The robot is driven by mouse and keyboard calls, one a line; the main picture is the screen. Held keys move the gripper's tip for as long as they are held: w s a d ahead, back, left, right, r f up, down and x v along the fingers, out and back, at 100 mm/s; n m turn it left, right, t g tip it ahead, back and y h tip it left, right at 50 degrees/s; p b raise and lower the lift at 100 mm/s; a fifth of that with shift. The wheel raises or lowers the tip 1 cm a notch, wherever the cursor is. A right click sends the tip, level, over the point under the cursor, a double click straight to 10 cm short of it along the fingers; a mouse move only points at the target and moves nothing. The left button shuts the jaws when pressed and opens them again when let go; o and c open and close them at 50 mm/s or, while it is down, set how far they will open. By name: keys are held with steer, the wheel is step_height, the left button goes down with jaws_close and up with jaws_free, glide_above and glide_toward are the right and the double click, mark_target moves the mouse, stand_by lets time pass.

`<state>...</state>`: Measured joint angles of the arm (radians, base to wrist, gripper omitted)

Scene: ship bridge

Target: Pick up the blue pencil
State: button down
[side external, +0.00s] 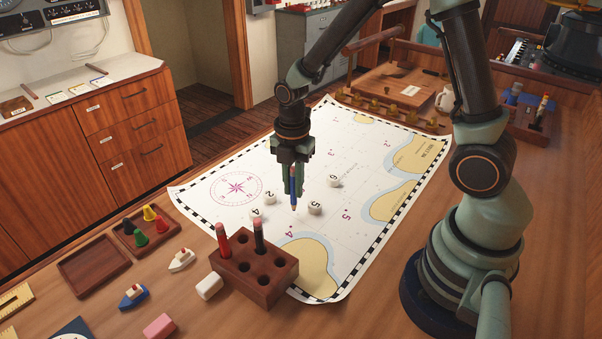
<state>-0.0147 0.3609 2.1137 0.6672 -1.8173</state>
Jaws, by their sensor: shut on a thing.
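The blue pencil (294,190) is upright, its pale sharpened tip pointing down above the chart (320,240). My gripper (293,175) is shut on its upper part. I cannot tell exactly how far the tip is from the chart. A wooden pencil block (262,284) with several round holes stands at the chart's front edge, in front of my gripper.
White numbered pieces (315,208) lie on the chart around my gripper. Small boats (133,295), a tray with coloured pawns (150,228) and a pink eraser (160,327) lie at the front left. A mug (445,99) and a wooden rack stand at the back right.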

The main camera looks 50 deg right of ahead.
steer(key=shift+w+d, duration=0.85)
steer(key=shift+d, duration=0.75)
steer(key=shift+w+d, duration=0.85)
steer(key=shift+d, duration=0.7)
steer(key=shift+w+d, duration=0.85)
steer(key=shift+d, duration=0.75)
steer(key=shift+f, duration=0.65)
steer(key=shift+s+a, duration=0.1)
steer(key=shift+a, duration=0.1)
steer(key=shift+s+a, duration=0.2)
steer(key=shift+a, duration=0.15)
steer(key=shift+a, duration=0.1)
steer(key=shift+s+a, duration=0.3)
steer(key=shift+a, duration=0.1)
steer(key=shift+s+a, duration=0.1)
steer(key=shift+a, duration=0.05)
steer(key=shift+s+a, duration=0.2)
steer(key=shift+a, duration=0.15)
